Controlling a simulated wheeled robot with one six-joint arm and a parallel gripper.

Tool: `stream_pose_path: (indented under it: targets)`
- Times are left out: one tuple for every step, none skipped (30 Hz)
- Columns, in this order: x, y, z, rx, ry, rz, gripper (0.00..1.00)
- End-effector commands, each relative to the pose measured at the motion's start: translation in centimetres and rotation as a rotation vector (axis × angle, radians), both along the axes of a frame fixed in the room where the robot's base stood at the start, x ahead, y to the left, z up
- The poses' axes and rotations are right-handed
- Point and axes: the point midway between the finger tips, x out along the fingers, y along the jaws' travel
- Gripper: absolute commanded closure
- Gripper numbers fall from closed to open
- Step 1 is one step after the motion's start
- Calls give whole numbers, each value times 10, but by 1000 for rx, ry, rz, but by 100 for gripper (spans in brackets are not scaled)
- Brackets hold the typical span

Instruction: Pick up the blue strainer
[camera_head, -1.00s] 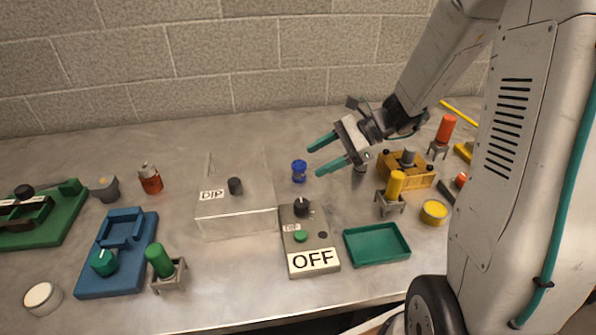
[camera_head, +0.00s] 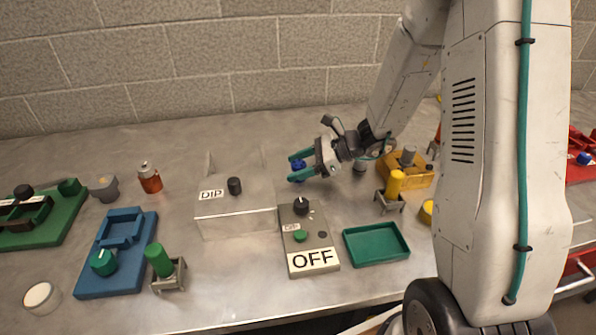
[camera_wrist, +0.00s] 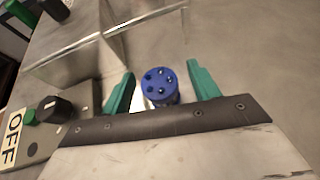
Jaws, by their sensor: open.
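The blue strainer (camera_head: 298,170) stands on the grey table behind the control box marked OFF. In the wrist view its round blue top with several small holes (camera_wrist: 160,84) shows between the two green fingers. My gripper (camera_head: 297,168) is open, with one finger on each side of the strainer. In the wrist view a gap shows between the strainer and the right finger, and the left finger is closer to it. The strainer's lower part is partly hidden by the gripper.
The grey OFF box (camera_head: 309,240) with a black knob is in front. A green tray (camera_head: 377,244) and a yellow fixture (camera_head: 407,170) lie to the right. The table behind is clear.

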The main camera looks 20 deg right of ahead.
Motion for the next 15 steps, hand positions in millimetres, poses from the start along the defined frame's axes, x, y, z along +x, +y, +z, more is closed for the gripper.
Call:
stream_pose_path:
  targets:
    - [0, 0, 0, 0, 0, 0, 39]
    - [0, 0, 0, 0, 0, -1, 39]
    - [0, 0, 0, 0, 0, -1, 39]
    - [0, 0, 0, 0, 0, -1, 39]
    - [0, 0, 0, 0, 0, -1, 45]
    - [0, 0, 0, 0, 0, 0, 56]
    - [0, 0, 0, 0, -1, 0, 64]
    - [0, 0, 0, 0, -1, 0, 73]
    - [0, -1, 0, 0, 0, -1, 84]
    - [0, -1, 0, -1, -1, 0, 89]
    - [0, -1, 0, -1, -1, 0, 89]
    - [0, -1, 0, -1, -1, 0, 89]
    - [0, -1, 0, -1, -1, 0, 89]
    - [0, -1, 0, -1, -1, 0, 89]
    - [0, -1, 0, -1, -1, 0, 89]
